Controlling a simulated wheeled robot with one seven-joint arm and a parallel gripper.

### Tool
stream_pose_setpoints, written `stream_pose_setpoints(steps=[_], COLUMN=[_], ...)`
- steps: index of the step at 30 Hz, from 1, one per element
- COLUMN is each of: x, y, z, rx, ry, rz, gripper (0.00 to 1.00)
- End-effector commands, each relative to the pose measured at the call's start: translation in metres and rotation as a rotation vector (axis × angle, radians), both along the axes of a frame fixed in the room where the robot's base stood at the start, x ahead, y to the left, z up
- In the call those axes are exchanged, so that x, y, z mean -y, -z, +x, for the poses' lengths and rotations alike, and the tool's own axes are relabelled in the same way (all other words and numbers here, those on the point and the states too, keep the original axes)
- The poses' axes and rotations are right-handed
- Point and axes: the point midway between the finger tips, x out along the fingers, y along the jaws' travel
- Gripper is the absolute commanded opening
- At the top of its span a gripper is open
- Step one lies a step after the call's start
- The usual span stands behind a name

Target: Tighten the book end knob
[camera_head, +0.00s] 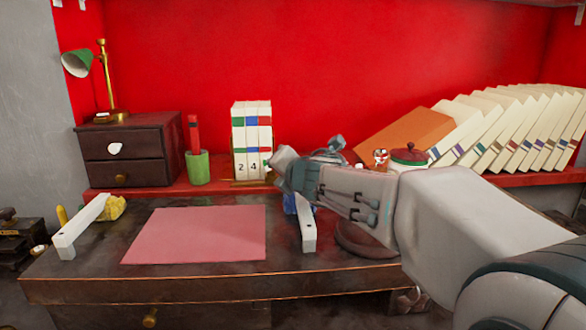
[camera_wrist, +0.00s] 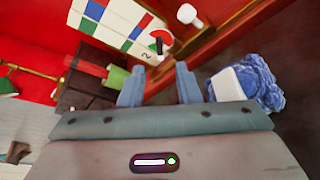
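The upright numbered books (camera_head: 252,140) stand on the red shelf, with a brass-coloured base strip (camera_head: 250,182) under them. In the wrist view the books (camera_wrist: 112,22) are tilted. A small red, white and black round piece (camera_wrist: 160,40) sits by their lower end, and a white knob-shaped piece (camera_wrist: 188,15) lies farther up. I cannot tell which of these is the book end knob. My gripper (camera_wrist: 160,82) is open, its two blue-grey fingers apart with nothing seen held between them. In the head view my gripper (camera_head: 283,168) is just right of the books, fingertips unclear.
A green cup (camera_head: 197,168) and a dark drawer box (camera_head: 128,160) stand left of the books. A white bar (camera_head: 307,230) and blue bundle (camera_wrist: 262,85) are below. The pink mat (camera_head: 200,235) is clear.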

Motion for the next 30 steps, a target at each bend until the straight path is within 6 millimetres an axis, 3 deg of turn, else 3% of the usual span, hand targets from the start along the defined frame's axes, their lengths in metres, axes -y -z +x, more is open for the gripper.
stream_pose_setpoints(steps=[6, 12, 30], x=[0.011, 0.018, 0.023], y=[-0.014, -0.019, -0.017], z=[-0.038, -0.060, -0.067], rx=[0.001, 0.000, -0.010], ry=[-0.001, -0.001, 0.018], rz=[0.000, 0.000, 0.019], gripper=[0.30, 0.30, 0.30])
